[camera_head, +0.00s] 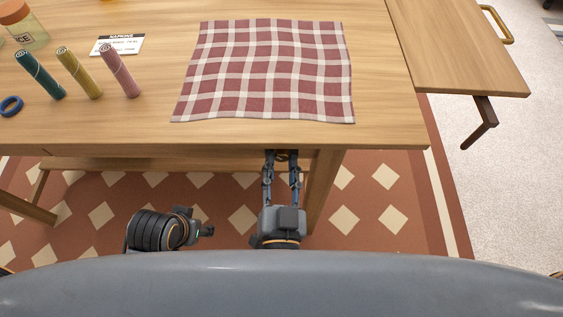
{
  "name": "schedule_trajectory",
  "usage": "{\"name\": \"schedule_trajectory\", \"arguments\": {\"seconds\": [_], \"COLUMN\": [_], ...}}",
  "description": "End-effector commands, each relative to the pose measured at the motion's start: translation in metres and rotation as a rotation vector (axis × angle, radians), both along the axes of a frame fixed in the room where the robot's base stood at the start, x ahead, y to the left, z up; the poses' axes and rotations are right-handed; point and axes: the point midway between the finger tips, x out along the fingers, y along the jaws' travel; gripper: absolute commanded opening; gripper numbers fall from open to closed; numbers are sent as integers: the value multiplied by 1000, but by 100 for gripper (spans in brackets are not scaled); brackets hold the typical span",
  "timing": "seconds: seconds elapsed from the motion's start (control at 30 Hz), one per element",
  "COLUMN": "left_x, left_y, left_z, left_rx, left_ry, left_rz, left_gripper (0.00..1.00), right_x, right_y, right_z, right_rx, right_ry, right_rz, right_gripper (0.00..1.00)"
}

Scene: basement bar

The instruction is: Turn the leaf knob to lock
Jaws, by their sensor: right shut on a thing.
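The wooden table (120,130) fills the upper part of the head view. A wooden leaf (460,50) extends at its right side, with a dark bracket (482,122) under it. My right gripper (282,158) reaches forward under the table's front edge. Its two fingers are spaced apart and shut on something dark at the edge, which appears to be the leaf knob. The knob is mostly hidden by the tabletop and the fingers. My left gripper (205,231) is low at the left, off the table, turned to the right; its fingers cannot be made out.
A red checked cloth (265,70) lies on the table. Several rolled napkins, including a pink roll (120,72), a napkin card (117,45), a blue ring (11,106) and a jar (22,28) are at the left. A table leg (322,190) stands right of my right gripper.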

Motion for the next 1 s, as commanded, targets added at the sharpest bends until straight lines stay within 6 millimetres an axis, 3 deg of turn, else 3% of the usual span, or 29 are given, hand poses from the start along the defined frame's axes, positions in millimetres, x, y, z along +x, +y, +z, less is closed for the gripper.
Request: {"name": "schedule_trajectory", "arguments": {"seconds": [0.23, 0.5, 0.7, 1.0], "left_x": [6, -7, -22, -37], "left_y": [-2, -1, 0, 2], "left_z": [-64, -132, -165, -189], "left_rx": [2, 4, 6, 8], "left_ry": [41, 75, 92, 106], "left_rz": [-6, -12, -16, -19], "left_gripper": [48, 48, 48, 48], "right_x": [0, 0, 0, 0], "right_y": [0, 0, 0, 0], "right_z": [4, 3, 1, 0], "right_rx": [170, 414, 605, 891], "right_ry": [3, 4, 3, 3], "right_rz": [0, -1, -2, -1], "right_gripper": [0, 0, 0, 0]}}
